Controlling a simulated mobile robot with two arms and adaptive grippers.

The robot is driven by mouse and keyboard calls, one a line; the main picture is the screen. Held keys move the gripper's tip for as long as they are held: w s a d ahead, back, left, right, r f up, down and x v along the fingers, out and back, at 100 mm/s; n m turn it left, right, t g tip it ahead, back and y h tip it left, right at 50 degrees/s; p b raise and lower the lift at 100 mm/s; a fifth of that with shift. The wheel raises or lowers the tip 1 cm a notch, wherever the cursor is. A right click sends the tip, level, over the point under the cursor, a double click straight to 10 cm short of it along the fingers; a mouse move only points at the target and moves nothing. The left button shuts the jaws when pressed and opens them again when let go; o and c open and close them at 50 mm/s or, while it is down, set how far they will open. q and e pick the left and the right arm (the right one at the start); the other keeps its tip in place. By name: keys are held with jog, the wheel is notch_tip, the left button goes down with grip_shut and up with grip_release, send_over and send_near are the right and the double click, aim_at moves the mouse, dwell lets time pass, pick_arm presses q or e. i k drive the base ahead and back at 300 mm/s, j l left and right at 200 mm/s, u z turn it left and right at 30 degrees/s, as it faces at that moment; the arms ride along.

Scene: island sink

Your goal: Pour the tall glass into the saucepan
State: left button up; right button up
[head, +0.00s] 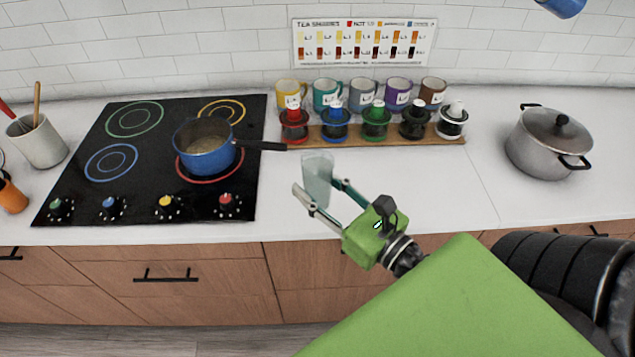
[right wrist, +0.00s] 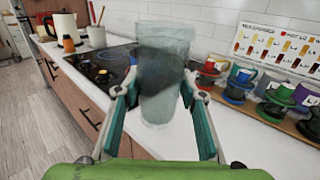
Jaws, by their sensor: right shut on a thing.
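The tall glass (head: 317,178) is clear and pale, and looks upright over the counter to the right of the stove. My right gripper (head: 322,196) is shut on it; the glass also stands between the fingers in the right wrist view (right wrist: 163,75). I cannot tell what is in it. The blue saucepan (head: 206,158) sits on the red-ringed burner, its black handle pointing right toward the glass. Something pale brown shows inside the pan. The glass is apart from the pan, to its right and nearer me. My left gripper is not in view.
The black stove (head: 120,190) has knobs along its front. Several mugs (head: 327,92) and coloured drippers on a wooden board (head: 390,137) line the back. A lidded grey pot (head: 545,150) stands at the right. The counter (head: 440,190) between is clear.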

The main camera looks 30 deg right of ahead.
aim_at(217, 157)
jog(key=i+u, duration=0.2)
jog(key=i, duration=0.85)
